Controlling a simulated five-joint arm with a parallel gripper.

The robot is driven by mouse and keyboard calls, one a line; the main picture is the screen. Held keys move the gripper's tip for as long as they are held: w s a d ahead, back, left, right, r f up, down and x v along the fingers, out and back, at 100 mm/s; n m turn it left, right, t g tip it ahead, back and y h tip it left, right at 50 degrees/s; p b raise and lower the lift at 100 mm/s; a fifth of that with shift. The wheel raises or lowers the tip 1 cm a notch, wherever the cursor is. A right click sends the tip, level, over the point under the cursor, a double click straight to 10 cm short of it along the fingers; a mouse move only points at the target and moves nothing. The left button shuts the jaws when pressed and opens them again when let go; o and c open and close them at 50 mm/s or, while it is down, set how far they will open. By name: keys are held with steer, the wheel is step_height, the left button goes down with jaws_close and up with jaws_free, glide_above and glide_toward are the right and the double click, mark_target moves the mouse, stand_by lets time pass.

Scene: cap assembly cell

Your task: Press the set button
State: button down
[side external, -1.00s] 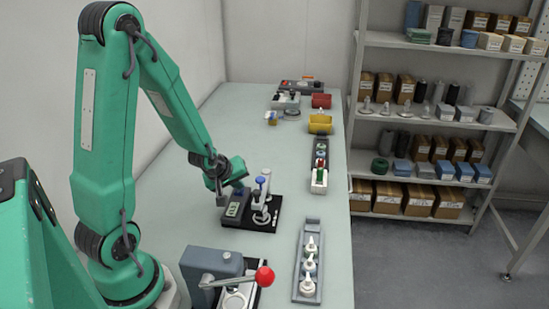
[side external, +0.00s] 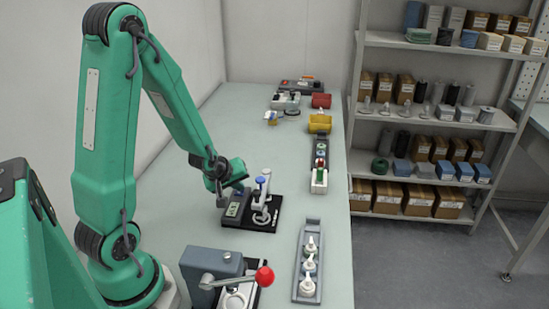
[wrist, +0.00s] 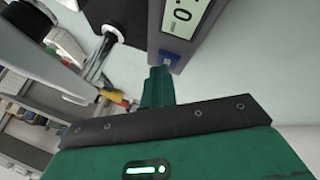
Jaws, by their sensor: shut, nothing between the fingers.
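The set button seems to be the small blue button (wrist: 171,60) on the end of a grey box with a digital display (wrist: 182,14), which reads 0 in the wrist view. In the side view this box (side external: 233,210) stands on a black base, and my gripper hides its far end. My gripper (wrist: 160,72) is shut and empty. Its fingertips are right at the blue button in the wrist view; I cannot tell whether they touch it. In the side view my gripper (side external: 221,201) is low beside the display box.
A stand with a blue-topped post (side external: 261,183) rises just right of the display box. A press with a red-knobbed lever (side external: 264,277) is nearer the camera. A grey tray (side external: 308,290) holds white-tipped caps. The table left of the box is clear.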

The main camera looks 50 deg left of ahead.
mark_target(239, 194)
steer(key=shift+r, duration=0.75)
steer(key=shift+r, duration=0.1)
steer(key=shift+r, duration=2.45)
steer(key=s+d+r+m+h, duration=0.1)
steer(key=s+d+r+m, duration=0.5)
steer(key=d+r+m, duration=0.1)
steer(key=s+d+r+m+g+h, duration=0.1)
steer(key=s+d+r+m+h, duration=0.1)
steer(key=s+d+r+m, duration=0.4)
steer(key=d+r+m, duration=0.1)
steer(key=d, duration=0.2)
steer(key=shift+s+d, duration=0.25)
steer(key=shift+d, duration=0.1)
